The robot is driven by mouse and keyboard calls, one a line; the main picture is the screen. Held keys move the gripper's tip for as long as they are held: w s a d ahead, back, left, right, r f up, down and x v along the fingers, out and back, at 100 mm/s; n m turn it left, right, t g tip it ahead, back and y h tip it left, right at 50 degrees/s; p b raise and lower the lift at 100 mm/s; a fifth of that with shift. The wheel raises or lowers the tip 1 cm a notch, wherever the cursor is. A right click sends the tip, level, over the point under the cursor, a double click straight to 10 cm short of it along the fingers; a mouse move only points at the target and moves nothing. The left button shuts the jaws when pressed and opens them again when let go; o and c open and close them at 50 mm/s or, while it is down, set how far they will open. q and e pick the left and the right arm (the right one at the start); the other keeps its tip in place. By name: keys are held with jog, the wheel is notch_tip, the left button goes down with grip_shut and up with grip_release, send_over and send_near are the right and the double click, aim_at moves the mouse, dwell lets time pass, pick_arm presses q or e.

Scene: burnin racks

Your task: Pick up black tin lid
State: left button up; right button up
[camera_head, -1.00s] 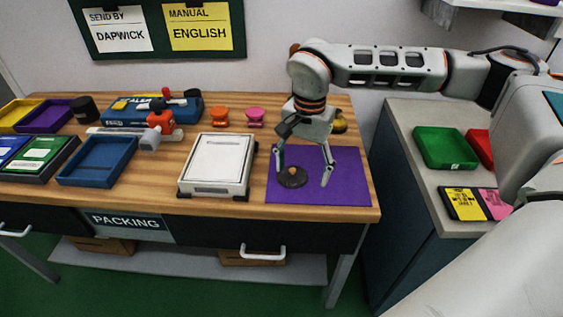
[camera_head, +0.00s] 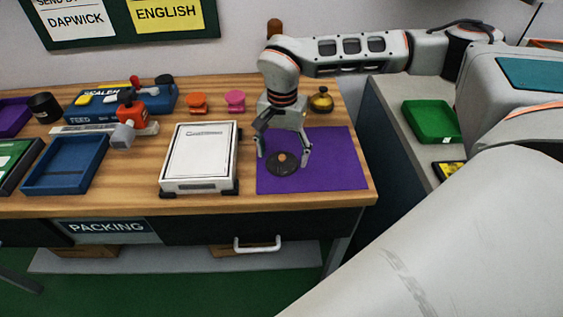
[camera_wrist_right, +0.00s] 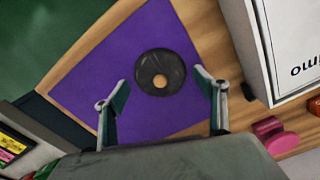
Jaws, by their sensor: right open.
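The black tin lid (camera_head: 283,164) is a round dark disc with a tan knob in its middle. It lies flat on the purple mat (camera_head: 335,165) at the right end of the wooden table. My right gripper (camera_head: 283,160) is open above the lid, with a finger on either side of it in the head view. In the right wrist view the lid (camera_wrist_right: 160,73) shows whole on the mat, ahead of and between the two open fingertips of the gripper (camera_wrist_right: 160,90). Nothing is between the fingers but open space. My left gripper is not in view.
A white scale (camera_head: 200,160) stands just left of the mat. Pink (camera_head: 235,101) and orange (camera_head: 197,103) round items and a brass pot (camera_head: 321,100) stand behind. A blue tray (camera_head: 66,164) lies further left. A green tray (camera_head: 431,121) sits on the side counter.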

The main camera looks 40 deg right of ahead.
jog(key=shift+f, duration=0.45)
jog(key=c, duration=1.4)
jog(key=shift+s, duration=0.1)
jog(key=shift+c, duration=0.8)
jog(key=shift+f, duration=0.1)
